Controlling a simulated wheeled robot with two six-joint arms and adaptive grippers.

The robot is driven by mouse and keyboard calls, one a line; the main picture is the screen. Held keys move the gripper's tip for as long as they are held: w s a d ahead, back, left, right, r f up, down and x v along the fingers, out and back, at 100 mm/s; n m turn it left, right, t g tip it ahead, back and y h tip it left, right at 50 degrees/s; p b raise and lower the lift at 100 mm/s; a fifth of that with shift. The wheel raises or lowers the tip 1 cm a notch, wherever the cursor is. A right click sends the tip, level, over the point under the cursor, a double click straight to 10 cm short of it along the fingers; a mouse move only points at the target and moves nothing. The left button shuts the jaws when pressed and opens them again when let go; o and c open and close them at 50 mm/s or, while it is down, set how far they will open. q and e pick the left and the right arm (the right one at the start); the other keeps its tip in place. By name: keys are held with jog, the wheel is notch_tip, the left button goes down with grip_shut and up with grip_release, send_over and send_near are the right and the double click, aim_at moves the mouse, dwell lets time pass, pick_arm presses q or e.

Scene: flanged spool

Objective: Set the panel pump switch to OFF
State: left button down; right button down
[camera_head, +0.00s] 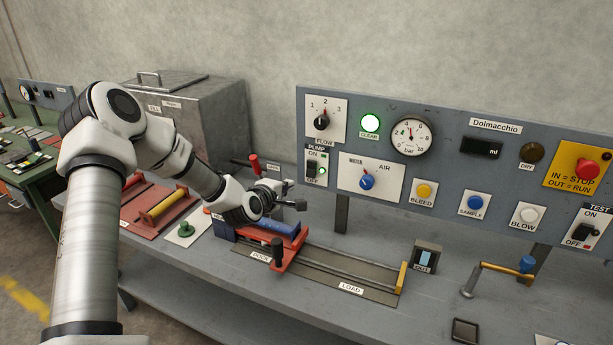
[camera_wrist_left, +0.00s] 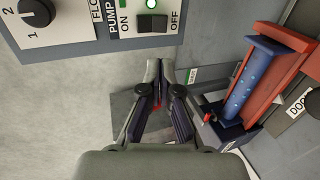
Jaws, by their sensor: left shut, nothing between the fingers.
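The pump switch (camera_head: 312,171) is a small black rocker on the grey panel (camera_head: 455,122), between ON and OFF labels, with a lit green lamp (camera_head: 322,171) beside it. It also shows at the top of the left wrist view (camera_wrist_left: 152,23), where ON reads on its left and OFF on its right. I cannot tell which side is pressed. My left gripper (camera_head: 294,195) is shut and empty. In the left wrist view its fingertips (camera_wrist_left: 159,66) point toward the switch, a little short of the panel's edge and apart from it. My right gripper is not in view.
A flow knob (camera_head: 321,122) sits above the switch and a blue water/air knob (camera_head: 367,182) to its right. A metal box (camera_head: 190,115) stands behind my left arm.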

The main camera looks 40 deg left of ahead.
aim_at(310, 174)
pick_arm(q)
jog(key=p+x, duration=0.3)
jog(key=x, duration=1)
jog(key=shift+w+a, duration=0.1)
jog(key=shift+w, duration=0.2)
jog(key=shift+w+f, duration=0.15)
